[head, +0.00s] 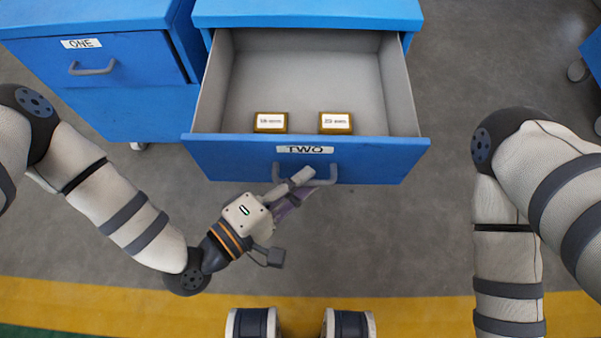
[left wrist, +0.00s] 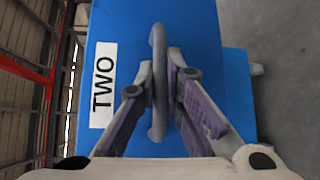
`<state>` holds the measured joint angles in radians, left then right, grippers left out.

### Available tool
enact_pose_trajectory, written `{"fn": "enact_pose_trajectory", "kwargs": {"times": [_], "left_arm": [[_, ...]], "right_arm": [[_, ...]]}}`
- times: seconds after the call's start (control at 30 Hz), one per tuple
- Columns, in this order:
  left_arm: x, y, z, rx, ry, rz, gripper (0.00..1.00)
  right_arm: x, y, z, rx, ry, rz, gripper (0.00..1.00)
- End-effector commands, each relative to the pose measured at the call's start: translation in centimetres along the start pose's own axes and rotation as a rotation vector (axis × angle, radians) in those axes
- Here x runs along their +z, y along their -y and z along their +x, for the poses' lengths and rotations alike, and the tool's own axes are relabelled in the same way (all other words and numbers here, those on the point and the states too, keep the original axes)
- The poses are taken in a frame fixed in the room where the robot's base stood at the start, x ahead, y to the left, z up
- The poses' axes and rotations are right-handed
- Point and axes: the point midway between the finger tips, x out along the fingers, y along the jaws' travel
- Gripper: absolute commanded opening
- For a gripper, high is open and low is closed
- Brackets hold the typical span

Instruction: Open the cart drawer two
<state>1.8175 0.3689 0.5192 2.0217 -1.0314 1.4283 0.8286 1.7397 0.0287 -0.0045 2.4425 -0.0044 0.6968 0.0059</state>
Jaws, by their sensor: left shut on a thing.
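Drawer TWO (head: 218,152) of the blue cart (head: 310,14) stands pulled out, its grey inside showing. Its label reads TWO, also in the left wrist view (left wrist: 103,85). My left gripper (head: 297,183) is at the drawer's grey handle (head: 332,174), below the label. In the left wrist view its fingers (left wrist: 160,80) close on the handle bar (left wrist: 158,125) from both sides. The right arm comes in at the right, but its gripper is out of the frame.
Two small yellow boxes with white labels, one at the left (head: 270,122) and one at the right (head: 336,123), lie in the drawer near its front. A blue cart with drawer ONE (head: 120,75) shut stands at the left. Grey floor in front is clear, with a yellow stripe (head: 120,308).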

Motion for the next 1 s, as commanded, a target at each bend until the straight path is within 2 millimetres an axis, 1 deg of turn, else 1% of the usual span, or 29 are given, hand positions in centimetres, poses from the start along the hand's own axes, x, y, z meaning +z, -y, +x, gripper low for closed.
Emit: {"fn": "enact_pose_trajectory", "kwargs": {"times": [0.1,0.13,0.17,0.2,0.47,0.57,0.67,0.8,0.9,1.0], "left_arm": [[0.0,-0.1,0.0,0.003,0.0,-0.002,0.0],[0.0,-0.1,0.0,0.003,0.0,-0.002,0.13],[0.0,-0.1,0.0,0.003,0.0,-0.002,0.2],[0.0,-0.1,0.0,0.002,0.0,-0.002,0.29],[0.0,0.0,0.0,0.001,0.0,-0.001,0.29],[-0.1,0.0,-0.7,-0.002,0.0,-0.001,0.29],[-0.1,0.1,-2.8,-0.004,-0.003,-0.003,0.29],[-0.1,0.1,-6.7,-0.003,-0.004,-0.002,0.29],[-0.1,0.0,-9.1,-0.002,-0.002,-0.003,0.29],[-0.1,0.0,-10.9,-0.001,-0.002,-0.001,0.29]], "right_arm": [[0.0,0.0,0.0,0.0,0.0,0.0,0.4],[0.0,0.0,0.0,0.0,0.0,0.0,0.4],[0.0,0.0,0.0,0.0,0.0,0.0,0.4],[0.0,0.0,0.0,0.0,0.0,0.0,0.4],[0.0,0.0,0.0,0.0,0.0,0.0,0.4],[0.0,0.0,0.0,0.0,0.0,0.0,0.4],[0.0,0.0,0.0,0.0,0.0,0.0,0.4],[0.0,0.0,0.0,0.0,0.0,0.0,0.4],[0.0,0.0,0.0,0.0,0.0,0.0,0.4],[0.0,0.0,0.0,0.0,0.0,0.0,0.4]]}}
